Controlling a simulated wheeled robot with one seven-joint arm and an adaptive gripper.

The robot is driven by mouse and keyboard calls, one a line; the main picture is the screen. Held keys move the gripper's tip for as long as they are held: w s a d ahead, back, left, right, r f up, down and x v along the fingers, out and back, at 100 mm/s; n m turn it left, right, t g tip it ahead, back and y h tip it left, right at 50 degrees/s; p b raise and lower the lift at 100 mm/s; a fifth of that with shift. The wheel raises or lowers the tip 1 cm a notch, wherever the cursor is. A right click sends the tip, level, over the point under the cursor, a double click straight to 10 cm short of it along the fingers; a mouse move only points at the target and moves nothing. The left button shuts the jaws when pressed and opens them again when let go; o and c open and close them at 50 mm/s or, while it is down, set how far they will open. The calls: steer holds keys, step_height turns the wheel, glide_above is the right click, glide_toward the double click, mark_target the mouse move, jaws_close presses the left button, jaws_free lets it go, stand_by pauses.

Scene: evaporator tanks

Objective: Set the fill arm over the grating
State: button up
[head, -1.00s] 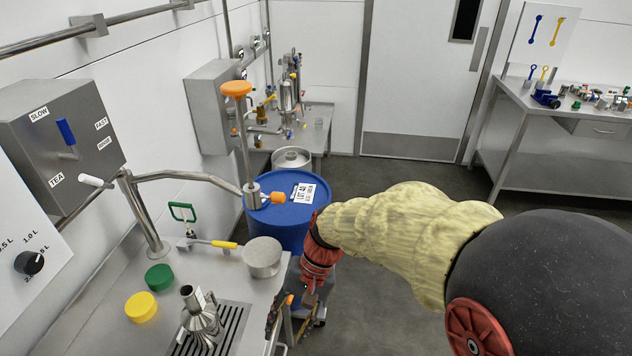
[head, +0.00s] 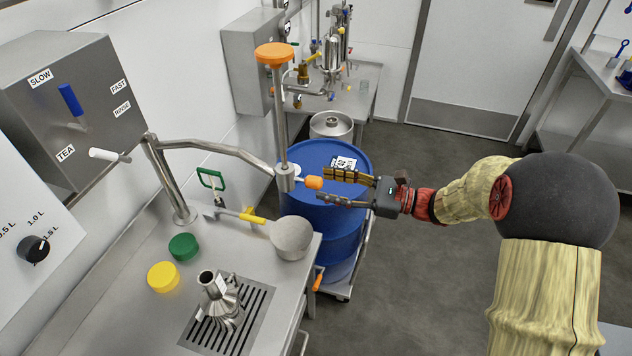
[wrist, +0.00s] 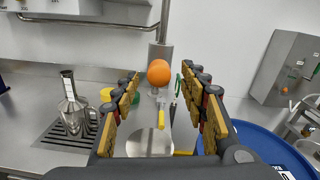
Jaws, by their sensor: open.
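The fill arm (head: 215,150) is a bent steel pipe on a post at the back of the counter. Its outer end carries an upright tube with an orange cap and a short handle with an orange knob (head: 314,183). That end hangs over the blue drum, to the right of the grating. The grating (head: 245,334) is a slotted drain in the counter, with a steel vessel (head: 222,304) standing on it. My gripper (head: 335,186) is open, level with the orange knob. In the wrist view the orange knob (wrist: 159,72) shows between and beyond the open fingers (wrist: 162,98).
A steel pot (head: 292,240) and a yellow-handled tool (head: 252,217) lie near the counter's right edge. Green (head: 183,246) and yellow (head: 163,277) lids sit left of them. The blue drum (head: 335,235) stands beside the counter. The floor right of it is clear.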

mark_target(312, 181)
steer(key=b+x, duration=0.1)
steer(key=x, duration=0.3)
steer(key=shift+w+a, duration=0.1)
steer(key=shift+a, duration=0.3)
steer(key=c, duration=0.3)
steer(key=c, duration=0.8)
jaws_close()
